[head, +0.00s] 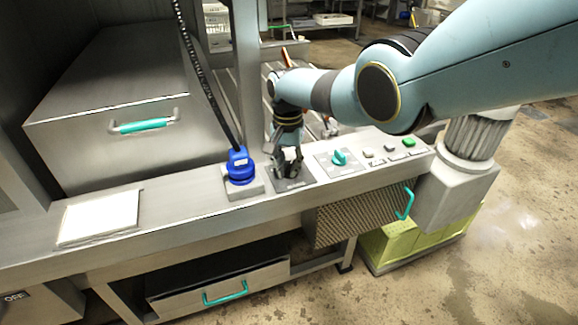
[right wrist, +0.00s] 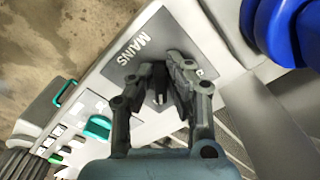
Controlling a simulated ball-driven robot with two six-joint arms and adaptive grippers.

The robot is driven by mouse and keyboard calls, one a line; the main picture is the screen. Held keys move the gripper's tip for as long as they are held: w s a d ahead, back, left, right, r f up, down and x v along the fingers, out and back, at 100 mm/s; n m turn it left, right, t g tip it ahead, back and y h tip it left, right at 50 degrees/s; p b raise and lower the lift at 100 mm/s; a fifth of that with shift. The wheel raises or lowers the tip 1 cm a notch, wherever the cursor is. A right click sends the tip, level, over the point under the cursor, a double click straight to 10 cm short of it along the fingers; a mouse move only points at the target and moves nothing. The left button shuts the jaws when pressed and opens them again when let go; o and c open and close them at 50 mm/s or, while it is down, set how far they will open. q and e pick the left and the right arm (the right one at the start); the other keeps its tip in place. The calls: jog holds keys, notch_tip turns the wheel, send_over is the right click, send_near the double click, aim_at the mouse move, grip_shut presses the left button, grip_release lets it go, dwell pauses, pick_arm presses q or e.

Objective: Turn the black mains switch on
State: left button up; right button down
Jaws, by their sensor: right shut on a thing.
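The black mains switch (right wrist: 160,98) sits on a grey plate lettered MAINS (right wrist: 176,35), seen in the right wrist view. My right gripper (right wrist: 162,88) is over the plate with its fingers shut on the switch from both sides. The fingers hide most of the switch, so its turned position cannot be told. Another marking on the plate is partly covered by a finger. In the head view my right gripper (head: 288,158) points down at the plate (head: 294,185) on the steel counter, and the switch is hidden there. My left gripper is not in view.
A blue plug (head: 240,166) with a black cable stands left of the mains plate. Right of it are a teal rotary knob (head: 340,157) and several buttons, one green (head: 408,142). A white plate (head: 98,216) lies on the counter's left. Drawers with teal handles are below.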

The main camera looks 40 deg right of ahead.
aim_at(287, 168)
jog(key=shift+m, duration=0.5)
jog(key=c, duration=1.3)
grip_release()
jog(key=shift+w+r, duration=0.1)
notch_tip(287, 168, up, 12)
jog(key=shift+f, duration=0.1)
